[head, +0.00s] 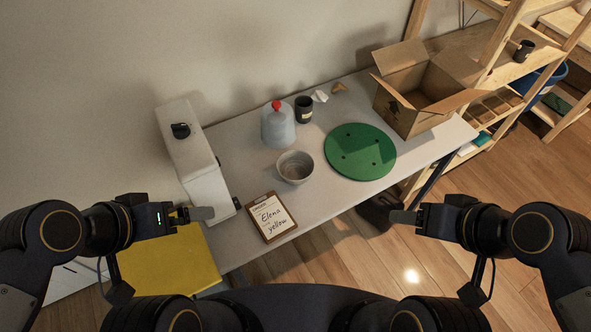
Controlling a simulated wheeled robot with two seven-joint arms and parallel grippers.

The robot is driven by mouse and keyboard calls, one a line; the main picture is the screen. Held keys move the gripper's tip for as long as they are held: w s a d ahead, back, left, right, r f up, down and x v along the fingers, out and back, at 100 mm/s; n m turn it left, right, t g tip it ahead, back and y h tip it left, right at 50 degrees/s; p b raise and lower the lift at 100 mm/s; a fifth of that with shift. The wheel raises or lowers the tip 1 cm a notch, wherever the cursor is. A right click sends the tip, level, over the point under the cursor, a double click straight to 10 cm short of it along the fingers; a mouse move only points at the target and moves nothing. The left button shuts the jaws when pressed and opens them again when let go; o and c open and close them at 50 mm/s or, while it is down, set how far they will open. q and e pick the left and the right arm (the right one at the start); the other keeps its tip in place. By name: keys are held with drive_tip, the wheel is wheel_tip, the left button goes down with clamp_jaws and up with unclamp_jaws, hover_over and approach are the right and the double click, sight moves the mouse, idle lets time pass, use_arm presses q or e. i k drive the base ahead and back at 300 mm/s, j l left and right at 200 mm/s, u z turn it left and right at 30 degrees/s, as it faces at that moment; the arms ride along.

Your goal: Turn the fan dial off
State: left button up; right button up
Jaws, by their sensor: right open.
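A black dial (180,130) sits on the upper face of a tall white box-shaped unit (190,155) at the left end of the table; I take this unit to be the fan. The dial's exact setting is too small to read. My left gripper (203,213) is in front of the unit's lower part, well below the dial and apart from it. It is seen edge-on, so its opening does not show. My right gripper (402,216) is open and empty beyond the table's front edge, far to the right of the dial.
The grey table (240,165) holds a clipboard (271,216), a bowl (295,167), a grey container with a red top (278,124), a dark cup (303,110), a green disc (360,152) and an open cardboard box (415,90). A yellow surface (168,266) is below my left gripper.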

sight(180, 131)
drive_tip(key=k+j, duration=0.1)
drive_tip(key=j, duration=0.25)
drive_tip(key=k+j, duration=0.1)
drive_tip(key=j, duration=0.25)
drive_tip(key=k+j, duration=0.15)
drive_tip(key=j, duration=0.2)
drive_tip(key=k+j, duration=0.1)
drive_tip(key=j, duration=0.25)
